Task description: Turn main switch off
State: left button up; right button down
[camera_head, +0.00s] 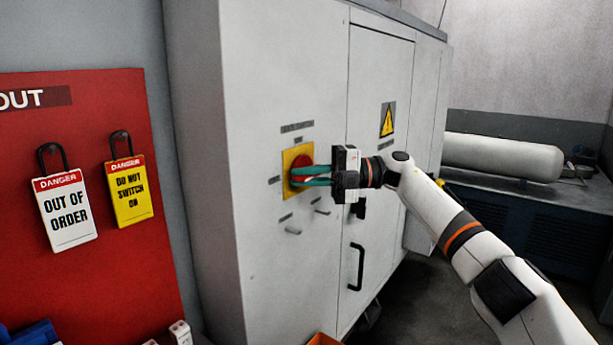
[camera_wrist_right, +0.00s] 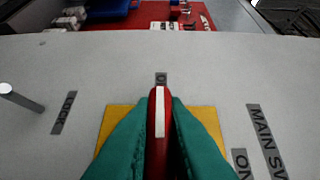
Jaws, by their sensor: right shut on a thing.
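The main switch is a red rotary handle (camera_head: 303,162) on a yellow plate (camera_head: 289,160), mounted on the side of the grey cabinet. My right gripper (camera_head: 304,175) is at the switch with its green fingers on either side of the handle. In the right wrist view the red handle (camera_wrist_right: 159,130) with a white stripe stands between the two green fingers (camera_wrist_right: 159,145), which are shut on it. The white stripe points toward a small label (camera_wrist_right: 161,79) whose text I cannot fully read. The yellow plate is partly hidden behind the fingers. My left gripper is not in view.
A "LOCK" label (camera_wrist_right: 64,112) and a metal peg (camera_wrist_right: 20,97) are beside the switch. A red board (camera_head: 90,260) with two danger tags, "OUT OF ORDER" (camera_head: 66,215) and "DO NOT SWITCH ON" (camera_head: 130,195), hangs at left. A black door handle (camera_head: 356,267) is below right.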

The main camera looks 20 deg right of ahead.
jog(key=shift+f, duration=0.1)
jog(key=c, duration=1.5)
grip_release()
jog(key=shift+o, duration=0.2)
jog(key=s+d+b, duration=0.1)
jog(key=d+b, duration=0.1)
jog(key=d, duration=1)
jog(key=shift+s+b, duration=0.2)
jog(key=shift+b, duration=0.2)
